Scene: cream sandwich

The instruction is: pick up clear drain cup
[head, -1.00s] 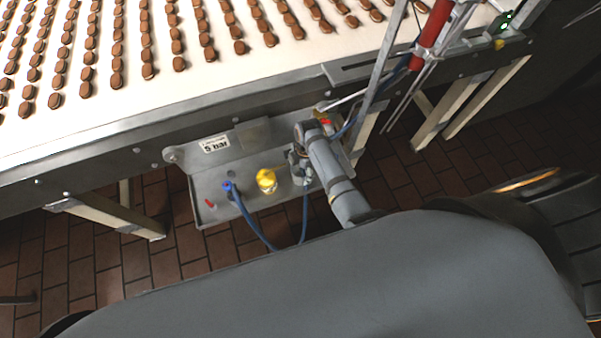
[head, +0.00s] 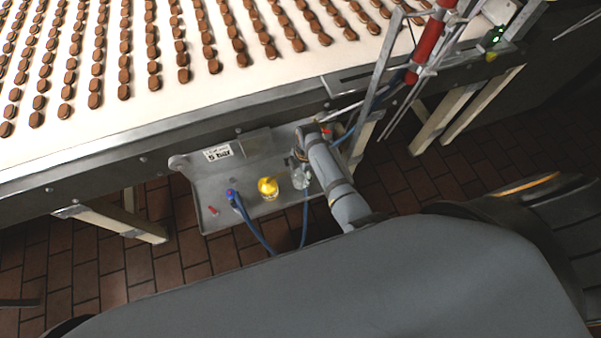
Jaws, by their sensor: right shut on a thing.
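My right gripper (head: 299,166) reaches down over the right part of a grey metal tray (head: 225,212) below the belt. It is shut on a small, clear, greyish cup (head: 302,182), which I take as the clear drain cup. The cup is tiny in the head view and partly covered by the gripper and wrist. I cannot tell whether it touches the tray. My left gripper is not in view.
A yellow-topped part (head: 268,186) stands on the tray left of the gripper. Further left are a blue hose fitting (head: 232,195) and a red piece (head: 213,211). A "5 bar" label (head: 218,153) is on the back plate. The conveyor belt (head: 200,85) with brown pieces lies above.

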